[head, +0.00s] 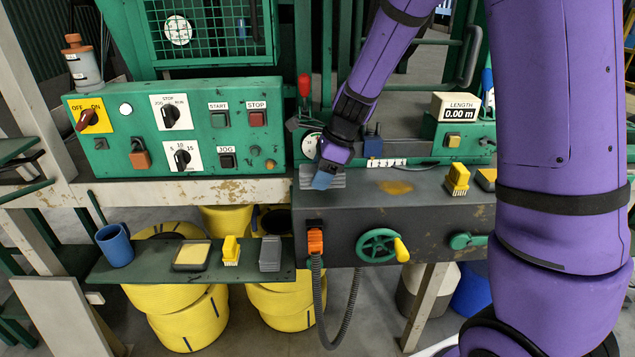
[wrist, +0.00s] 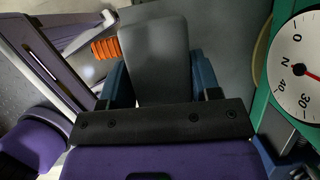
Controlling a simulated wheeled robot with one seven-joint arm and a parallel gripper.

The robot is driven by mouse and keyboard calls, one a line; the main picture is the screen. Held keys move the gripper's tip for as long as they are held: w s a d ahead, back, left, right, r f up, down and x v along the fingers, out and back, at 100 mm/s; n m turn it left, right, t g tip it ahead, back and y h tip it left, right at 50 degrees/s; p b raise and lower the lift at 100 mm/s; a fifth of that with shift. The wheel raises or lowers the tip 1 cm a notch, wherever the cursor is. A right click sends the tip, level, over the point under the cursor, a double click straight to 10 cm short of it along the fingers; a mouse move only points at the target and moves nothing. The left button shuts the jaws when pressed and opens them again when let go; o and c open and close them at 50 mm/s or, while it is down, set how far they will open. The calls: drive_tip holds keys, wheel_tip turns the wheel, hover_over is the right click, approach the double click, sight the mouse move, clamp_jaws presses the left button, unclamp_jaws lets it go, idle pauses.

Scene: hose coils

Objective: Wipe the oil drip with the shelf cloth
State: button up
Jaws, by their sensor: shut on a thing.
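My gripper (head: 323,181), with blue fingers, is above the left part of the dark machine bed, left of a brownish-yellow oil stain (head: 395,187) and apart from it. In the wrist view a smooth grey slab-like thing (wrist: 155,55) sits between my fingers (wrist: 158,85), which are shut on it. I cannot tell for sure that it is the cloth. The low green shelf (head: 140,270) holds a tray with a flat yellowish pad (head: 192,254), a yellow brush (head: 231,251) and a grey block (head: 270,253).
A blue mug (head: 115,245) stands at the shelf's left end. A yellow brush (head: 457,179) stands on the bed right of the stain. A round dial (wrist: 298,70) is close at the right in the wrist view. An orange hose fitting (head: 315,241) and green handwheel (head: 378,246) are on the bed's front.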

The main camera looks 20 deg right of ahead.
drive_tip(key=f, duration=0.1)
drive_tip(key=w+f, duration=0.1)
drive_tip(key=shift+w+a+f, duration=0.1)
drive_tip(key=shift+a+f, duration=0.05)
drive_tip(key=shift+f, duration=0.45)
drive_tip(key=shift+f, duration=0.1)
drive_tip(key=shift+f, duration=0.15)
drive_tip(key=o, duration=0.8)
drive_tip(key=shift+o, duration=0.2)
